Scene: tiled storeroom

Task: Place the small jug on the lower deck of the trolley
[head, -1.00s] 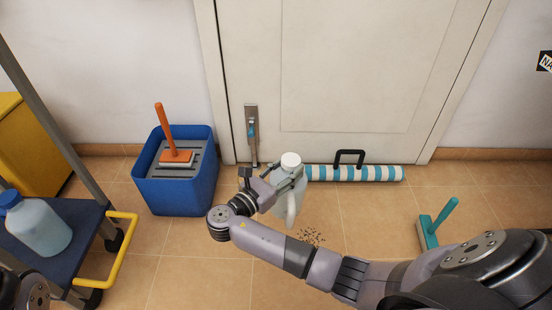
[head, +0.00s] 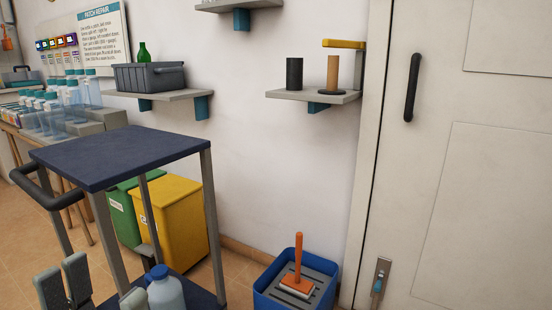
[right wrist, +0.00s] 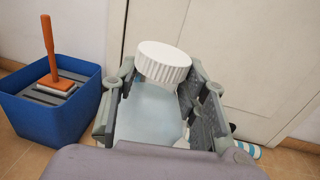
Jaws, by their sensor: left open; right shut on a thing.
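The small jug (right wrist: 147,112), pale and translucent with a white ribbed cap, is between the fingers of my right gripper (right wrist: 160,105) in the right wrist view. The gripper is shut on it. The trolley has a dark blue top deck (head: 120,158) at left in the head view; part of its lower deck (head: 203,299) shows at the bottom edge. A blue-capped bottle (head: 167,294) stands over that deck, its base cut off. My left gripper (head: 106,280) is open at the bottom left, near this bottle. My right gripper is outside the head view.
A blue bucket (head: 268,292) with an orange-handled tool stands right of the trolley, before a white door (head: 455,180). Green (head: 124,215) and yellow (head: 180,225) bins stand behind the trolley. Wall shelves (head: 313,96) hold containers. Trolley posts (head: 213,230) frame the lower deck.

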